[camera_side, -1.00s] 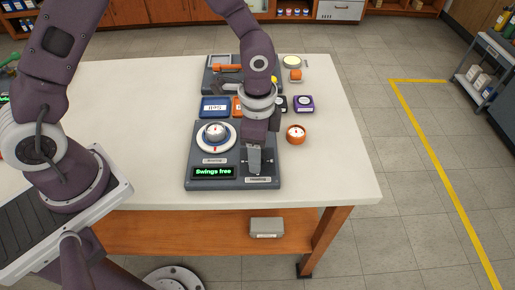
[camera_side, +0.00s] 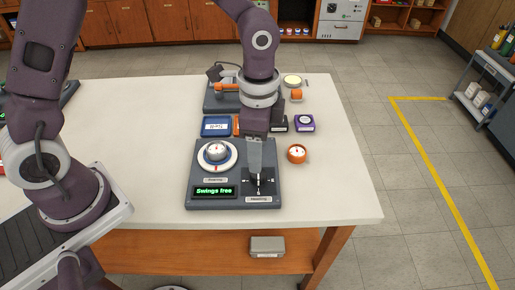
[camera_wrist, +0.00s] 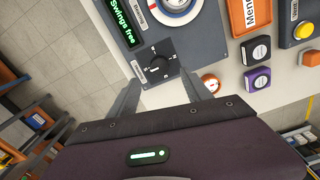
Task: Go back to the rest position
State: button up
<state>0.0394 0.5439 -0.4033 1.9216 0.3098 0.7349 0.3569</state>
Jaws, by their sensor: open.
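My gripper (camera_side: 256,166) points down over the lower right of a dark grey panel (camera_side: 225,175). In the wrist view my gripper (camera_wrist: 162,88) has its two fingers spread apart, with nothing between them. A small black knob (camera_wrist: 158,66) on a dark plate shows beyond the fingertips, and the fingers look clear of it. In the side view the fingers partly cover this knob and its plate (camera_side: 266,186). The panel also carries a white round dial (camera_side: 216,153) and a display (camera_side: 215,191) reading "Swings free" in green.
Behind are a blue box (camera_side: 216,126), a purple box (camera_side: 304,122) and another grey unit with an orange lever (camera_side: 226,87). The white table (camera_side: 345,190) is clear at the front right.

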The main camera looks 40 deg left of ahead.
jog(key=s+a+r+n+t+y, duration=0.1)
jog(key=s+a+r+n+t, duration=0.1)
jog(key=s+a+r+n, duration=0.3)
jog(key=s+a+r+n+t, duration=0.1)
jog(key=s+a+r, duration=0.15)
jog(key=r, duration=0.55)
jog(key=s+a+r+n+t, duration=0.1)
jog(key=s+n, duration=0.1)
jog(key=s, duration=0.3)
jog(key=s+a+r+n+t+h, duration=0.1)
jog(key=s+a+r+n, duration=0.1)
jog(key=s, duration=0.3)
jog(key=shift+a+r+n+t, duration=0.2)
jog(key=shift+n+t, duration=0.1)
jog(key=shift+n, duration=0.3)
